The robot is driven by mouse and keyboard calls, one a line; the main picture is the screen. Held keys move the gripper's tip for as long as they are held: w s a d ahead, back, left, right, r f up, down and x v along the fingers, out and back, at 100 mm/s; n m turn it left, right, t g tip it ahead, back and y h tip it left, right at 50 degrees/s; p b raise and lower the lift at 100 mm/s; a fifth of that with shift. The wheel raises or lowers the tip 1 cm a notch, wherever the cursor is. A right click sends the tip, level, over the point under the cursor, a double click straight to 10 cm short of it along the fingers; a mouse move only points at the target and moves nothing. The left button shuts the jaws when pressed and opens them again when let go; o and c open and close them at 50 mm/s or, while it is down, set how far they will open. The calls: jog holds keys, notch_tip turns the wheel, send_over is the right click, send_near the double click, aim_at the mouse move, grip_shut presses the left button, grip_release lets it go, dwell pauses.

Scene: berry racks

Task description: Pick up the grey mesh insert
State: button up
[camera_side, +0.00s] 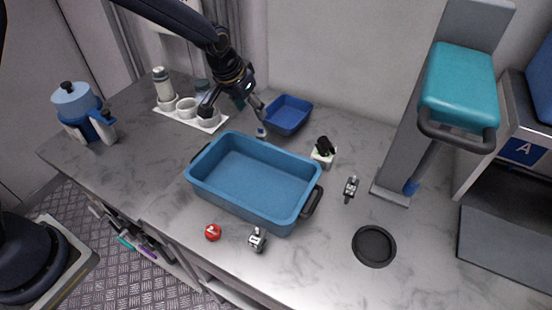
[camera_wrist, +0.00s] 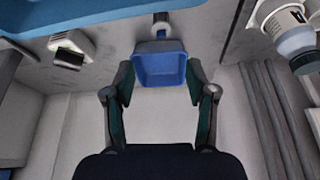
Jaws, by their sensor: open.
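I cannot make out a grey mesh insert for certain in either view. A dark round shallow piece (camera_side: 374,246) lies flat on the counter at the right front; no mesh can be made out on it. My gripper (camera_side: 235,120) is open and empty above the back of the counter, between the white cup tray and the small blue bin (camera_side: 288,115). In the wrist view my gripper's fingers (camera_wrist: 160,78) are spread apart, with the small blue bin (camera_wrist: 160,68) showing between and beyond them.
A large blue tub (camera_side: 240,202) stands mid-counter; its edge shows in the wrist view (camera_wrist: 60,14). A white tray (camera_side: 172,112) with cups and a bottle (camera_side: 162,82) stands back left. A red round object (camera_side: 212,232) and small devices lie around. A teal-headed stand (camera_side: 458,88) rises at right.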

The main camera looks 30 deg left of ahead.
aim_at(260, 131)
jog(key=x, duration=0.7)
jog(key=shift+w+f, duration=0.1)
jog(key=shift+f, duration=0.05)
jog(key=x, duration=0.5)
jog(key=shift+a+f, duration=0.1)
jog(key=shift+f, duration=0.15)
jog(key=c, duration=0.8)
